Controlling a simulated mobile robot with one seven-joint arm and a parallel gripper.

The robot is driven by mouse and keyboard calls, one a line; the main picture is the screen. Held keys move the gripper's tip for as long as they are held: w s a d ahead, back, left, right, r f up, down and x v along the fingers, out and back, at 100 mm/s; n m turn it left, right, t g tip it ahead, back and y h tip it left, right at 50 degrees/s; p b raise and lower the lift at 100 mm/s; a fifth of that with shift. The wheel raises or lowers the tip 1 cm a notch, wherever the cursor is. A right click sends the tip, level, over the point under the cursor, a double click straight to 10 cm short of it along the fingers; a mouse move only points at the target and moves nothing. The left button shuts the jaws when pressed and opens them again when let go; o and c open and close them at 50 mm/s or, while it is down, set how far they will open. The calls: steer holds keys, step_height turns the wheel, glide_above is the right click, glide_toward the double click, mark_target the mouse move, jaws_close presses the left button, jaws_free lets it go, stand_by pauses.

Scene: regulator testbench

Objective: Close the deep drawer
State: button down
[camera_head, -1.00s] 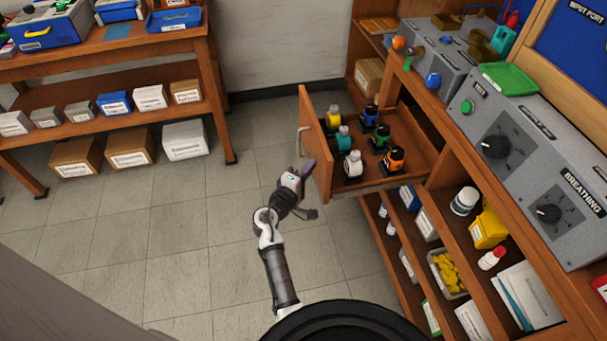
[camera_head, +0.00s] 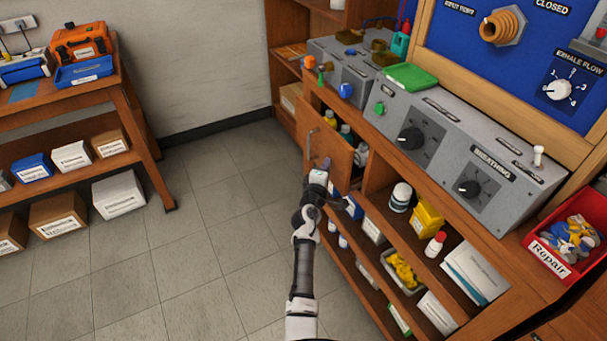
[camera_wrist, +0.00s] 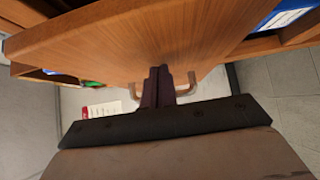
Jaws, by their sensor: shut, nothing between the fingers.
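The deep drawer (camera_head: 328,142) is a wooden drawer in the bench, still partly pulled out. A few bottle tops (camera_head: 346,132) show in the gap behind its front panel, and the other bottles are hidden. Its metal handle (camera_head: 311,143) is on the outer face. My gripper (camera_head: 326,166) is at the near lower part of the front panel. In the wrist view, my gripper's dark fingers (camera_wrist: 158,84) are together and empty, pointing at the wooden front (camera_wrist: 150,45), at or very near it. The handle (camera_wrist: 186,88) shows beside the fingers there.
Grey control boxes (camera_head: 460,150) stand on the bench top above the drawer. Open shelves below hold a yellow container (camera_head: 427,217), white bottles and boxes. A red Repair bin (camera_head: 572,235) is at the right. The tiled floor (camera_head: 215,220) at left is clear.

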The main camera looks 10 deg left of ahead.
steer(key=w+d, duration=0.2)
steer(key=d, duration=0.1)
steer(key=w+d, duration=0.1)
steer(key=d, duration=0.1)
steer(key=shift+w+d, duration=0.2)
steer(key=shift+w, duration=0.05)
steer(key=shift+w+d+r, duration=0.15)
